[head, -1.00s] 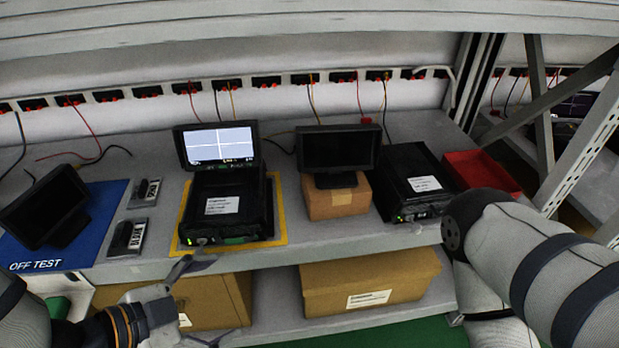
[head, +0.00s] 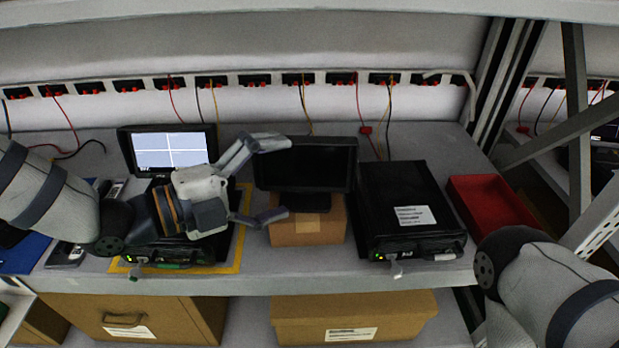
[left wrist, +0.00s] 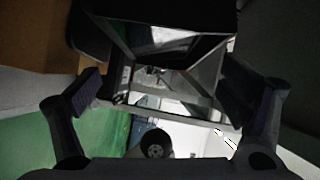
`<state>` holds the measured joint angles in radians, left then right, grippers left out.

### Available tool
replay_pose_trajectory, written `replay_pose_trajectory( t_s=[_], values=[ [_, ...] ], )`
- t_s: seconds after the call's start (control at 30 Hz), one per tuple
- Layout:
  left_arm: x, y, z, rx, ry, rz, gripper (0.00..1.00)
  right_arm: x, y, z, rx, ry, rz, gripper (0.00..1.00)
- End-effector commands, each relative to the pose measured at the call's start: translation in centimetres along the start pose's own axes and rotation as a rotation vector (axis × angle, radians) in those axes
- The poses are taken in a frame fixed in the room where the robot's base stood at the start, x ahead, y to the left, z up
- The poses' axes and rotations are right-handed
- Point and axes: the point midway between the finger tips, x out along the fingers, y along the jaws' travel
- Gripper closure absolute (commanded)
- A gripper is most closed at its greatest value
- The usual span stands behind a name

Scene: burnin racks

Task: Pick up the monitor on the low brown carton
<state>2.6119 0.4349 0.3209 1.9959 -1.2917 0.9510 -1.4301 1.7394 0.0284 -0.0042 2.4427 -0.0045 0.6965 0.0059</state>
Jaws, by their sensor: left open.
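The black monitor (head: 306,166) stands upright on its stand on the low brown carton (head: 308,230), its screen dark. My left gripper (head: 277,178) is open, its two fingers reaching toward the monitor's left side, one near the top edge and one low by the stand. I cannot tell whether they touch it. In the left wrist view the open fingers (left wrist: 163,95) stand on either side of a dark framed, reflective surface; I cannot tell which part it is. My right gripper is out of view; only my right arm shows.
A black unit (head: 405,190) stands close right of the carton, then a red bin (head: 490,208). A lit monitor (head: 168,148) stands behind my left gripper, above another unit on a yellow-edged mat (head: 236,262). Larger cartons (head: 355,305) sit on the lower shelf.

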Motion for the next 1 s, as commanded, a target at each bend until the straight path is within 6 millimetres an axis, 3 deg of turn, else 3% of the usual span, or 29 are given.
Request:
replay_pose_trajectory(
  t_s=[0.33,0.6,0.87,1.0],
  values=[
    [5.6,0.3,-0.1,0.0,0.0,0.002,0.09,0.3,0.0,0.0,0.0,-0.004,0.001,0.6],
    [6.4,0.2,-0.1,-0.001,-0.001,0.001,0.09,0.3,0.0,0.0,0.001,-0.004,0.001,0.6],
    [6.3,0.2,-0.1,-0.002,-0.001,0.001,0.66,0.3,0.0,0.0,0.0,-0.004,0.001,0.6],
    [6.3,0.1,-0.1,-0.001,-0.001,-0.001,0.68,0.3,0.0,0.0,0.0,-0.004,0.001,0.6]
  ],
)
